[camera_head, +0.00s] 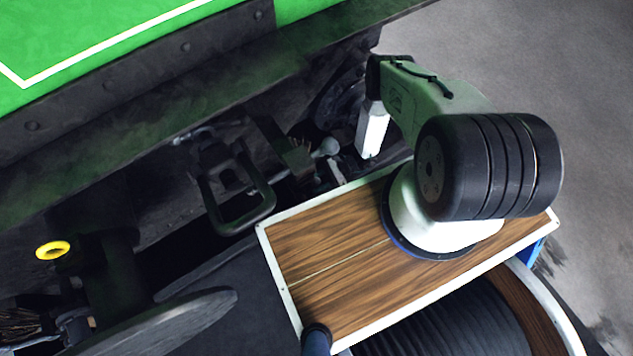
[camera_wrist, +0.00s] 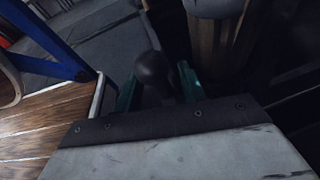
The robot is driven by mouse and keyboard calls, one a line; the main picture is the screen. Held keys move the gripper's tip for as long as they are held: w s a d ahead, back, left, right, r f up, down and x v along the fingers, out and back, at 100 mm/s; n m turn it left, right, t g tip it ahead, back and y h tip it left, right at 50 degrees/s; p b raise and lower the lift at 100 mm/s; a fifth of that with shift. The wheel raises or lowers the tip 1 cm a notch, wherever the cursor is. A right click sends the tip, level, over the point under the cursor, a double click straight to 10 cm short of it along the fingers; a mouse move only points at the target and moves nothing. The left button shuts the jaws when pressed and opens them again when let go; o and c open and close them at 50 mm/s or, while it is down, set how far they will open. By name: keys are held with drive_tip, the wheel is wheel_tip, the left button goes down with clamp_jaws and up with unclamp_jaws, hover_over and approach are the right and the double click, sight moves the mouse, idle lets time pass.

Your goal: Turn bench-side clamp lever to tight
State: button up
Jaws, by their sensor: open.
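In the wrist view a dark round knob (camera_wrist: 153,68), which looks like the end of the clamp lever, stands between the two greenish fingers of my gripper (camera_wrist: 160,88). The fingers are apart, one on each side of it; I cannot tell whether either touches it. The knob's shaft and the lever's pivot are hidden in shadow and by my gripper's body. In the head view a grey ball-ended lever (camera_head: 326,148) shows in the dark gap under the tram, just left of my white wrist link. My fingers are not clearly seen there.
The green tram side (camera_head: 110,45) overhangs the dark undergear. A black loop handle (camera_head: 240,198) and a yellow ring (camera_head: 52,250) are to the left. Grey floor (camera_head: 560,60) is clear at upper right.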

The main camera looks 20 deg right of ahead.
drive_tip(key=v, duration=0.7)
drive_tip(key=shift+d+r, duration=0.25)
drive_tip(key=shift+d, duration=0.1)
